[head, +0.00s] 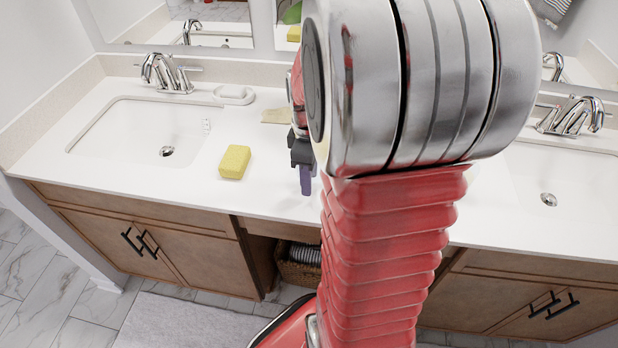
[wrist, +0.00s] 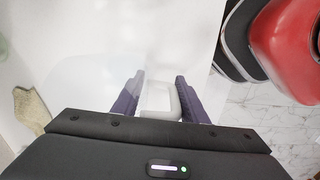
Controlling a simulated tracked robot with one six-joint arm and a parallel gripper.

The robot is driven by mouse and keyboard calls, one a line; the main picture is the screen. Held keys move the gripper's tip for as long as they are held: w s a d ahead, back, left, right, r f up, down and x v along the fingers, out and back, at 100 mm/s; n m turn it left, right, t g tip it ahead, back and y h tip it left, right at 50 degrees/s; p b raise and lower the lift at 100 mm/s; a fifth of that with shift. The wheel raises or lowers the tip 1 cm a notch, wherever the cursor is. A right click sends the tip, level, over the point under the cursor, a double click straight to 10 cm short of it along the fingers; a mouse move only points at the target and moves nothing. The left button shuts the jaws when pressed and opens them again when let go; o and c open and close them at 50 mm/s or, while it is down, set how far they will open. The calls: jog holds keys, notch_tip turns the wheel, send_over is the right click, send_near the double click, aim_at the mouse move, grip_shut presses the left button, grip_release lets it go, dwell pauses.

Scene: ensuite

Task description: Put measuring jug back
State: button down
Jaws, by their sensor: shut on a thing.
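My gripper (wrist: 159,88) has dark purple fingers either side of a pale, loop-shaped handle in the wrist view, and is shut on it. I take this to be the handle of the measuring jug (wrist: 159,84); its body is pale against the white counter and its outline is hard to make out. In the head view my gripper (head: 306,172) points down over the counter between the two basins. My arm hides most of that area, and I cannot make out the jug there.
A yellow sponge (head: 234,162) lies on the white counter (head: 270,195), left of my gripper. A beige piece (head: 275,116) and a white soap dish (head: 234,95) lie behind. Basins (head: 140,130) (head: 560,185) and taps (head: 165,73) (head: 572,117) stand on both sides. A basket (head: 298,270) is below.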

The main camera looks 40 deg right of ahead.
jog(key=shift+f, duration=0.35)
jog(key=c, duration=1.1)
grip_release()
jog(key=shift+f, duration=0.1)
notch_tip(320, 180, up, 12)
jog(key=shift+a+r, duration=0.1)
jog(key=shift+r, duration=0.05)
jog(key=shift+a, duration=0.1)
